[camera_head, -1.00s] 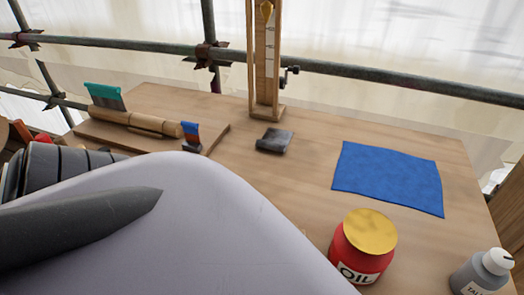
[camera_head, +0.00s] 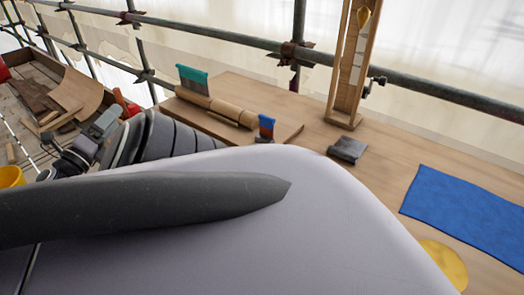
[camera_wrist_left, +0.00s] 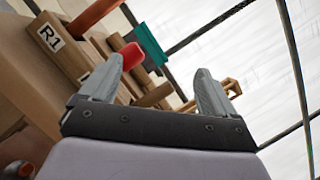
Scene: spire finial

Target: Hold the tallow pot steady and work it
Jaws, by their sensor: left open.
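The tallow pot is not visible in either view now. My left gripper (camera_wrist_left: 167,65) is open in the left wrist view. Its two grey fingertips stand well apart and nothing is held between them. A red rounded end (camera_wrist_left: 131,55) shows at its left finger, seemingly behind it; I cannot tell if they touch. In the head view, my dark ringed left arm (camera_head: 170,137) is at the left, but its fingertips are not clear. My right gripper is not in view.
The yellow lid (camera_head: 445,265) of the oil jar shows past my pale link. A blue cloth (camera_head: 465,215), a dark grey block (camera_head: 347,149) and a wooden stand (camera_head: 345,118) are on the table. A block marked R1 (camera_wrist_left: 50,38) shows left.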

